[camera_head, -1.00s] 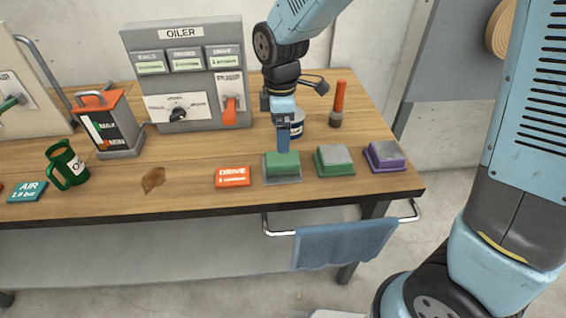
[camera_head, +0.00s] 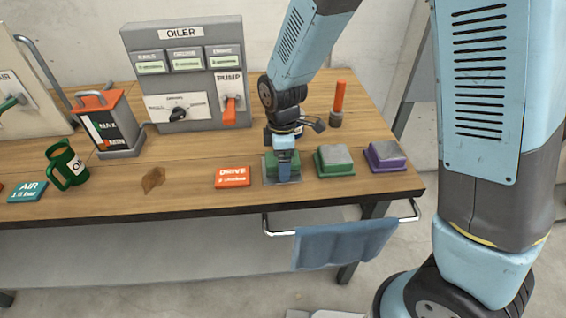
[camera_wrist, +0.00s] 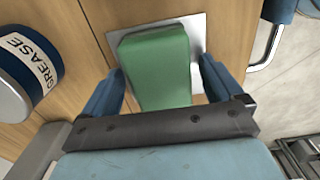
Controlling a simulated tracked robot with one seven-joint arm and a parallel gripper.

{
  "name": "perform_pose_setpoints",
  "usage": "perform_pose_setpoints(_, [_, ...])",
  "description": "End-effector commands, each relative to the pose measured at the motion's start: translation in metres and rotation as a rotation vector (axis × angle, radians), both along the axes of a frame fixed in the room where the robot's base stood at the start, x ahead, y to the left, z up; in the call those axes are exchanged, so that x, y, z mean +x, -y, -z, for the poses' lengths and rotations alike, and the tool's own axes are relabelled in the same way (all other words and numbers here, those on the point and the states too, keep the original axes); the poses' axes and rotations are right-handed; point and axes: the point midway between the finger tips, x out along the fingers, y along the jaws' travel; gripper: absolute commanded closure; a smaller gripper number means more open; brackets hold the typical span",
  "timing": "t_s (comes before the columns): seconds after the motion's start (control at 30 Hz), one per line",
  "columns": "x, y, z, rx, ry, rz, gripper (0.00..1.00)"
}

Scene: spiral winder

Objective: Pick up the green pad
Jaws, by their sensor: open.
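The green pad (camera_wrist: 158,62) is a block on a thin grey plate (camera_wrist: 198,28) near the front edge of the bench. In the head view the pad (camera_head: 269,163) is partly hidden behind my gripper (camera_head: 284,172). In the wrist view my gripper (camera_wrist: 160,90) is open, with one blue finger on each side of the pad's near part. I cannot tell whether either finger touches the pad.
Right of the pad stand a green-based block with a grey top (camera_head: 334,160) and a purple-based one (camera_head: 386,156). An orange DRIVE plate (camera_head: 233,177) lies left. A grease tin (camera_wrist: 22,70) is close by. The OILER panel (camera_head: 187,75) stands behind.

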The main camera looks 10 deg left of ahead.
Motion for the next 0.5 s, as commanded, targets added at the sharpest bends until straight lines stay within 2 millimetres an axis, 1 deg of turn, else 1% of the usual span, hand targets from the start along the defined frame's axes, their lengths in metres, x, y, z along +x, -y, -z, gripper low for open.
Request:
perform_pose_setpoints(0.17, [0.0, -0.0001, 0.0001, 0.0, 0.0, 0.0, 0.06])
perform_pose_setpoints(0.5, [0.0, -0.0001, -0.0001, 0.0, 0.0, 0.0, 0.38])
